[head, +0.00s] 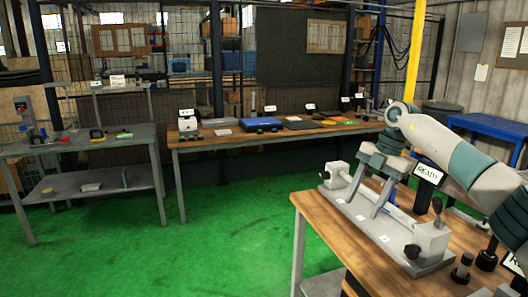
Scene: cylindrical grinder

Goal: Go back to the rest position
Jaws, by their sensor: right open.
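My right arm comes in from the right and bends down over the wooden bench (325,218). My right gripper (365,204) points down, with its fingers spread open over the middle of a long grey fixture. I see nothing held between the fingers. The fixture has a grey base plate (398,238) with an end block (336,175) at its far end and another end block (432,240) at its near end. I cannot tell whether the fingertips touch the plate. My left gripper is not in view.
A READY sign (428,173) stands behind the fixture. Dark cylindrical pieces (462,268) stand at the bench's near right. A long wooden table (225,138) with mats and boxes is at the back. A grey workbench (80,145) is left. Green floor (220,230) between them is clear.

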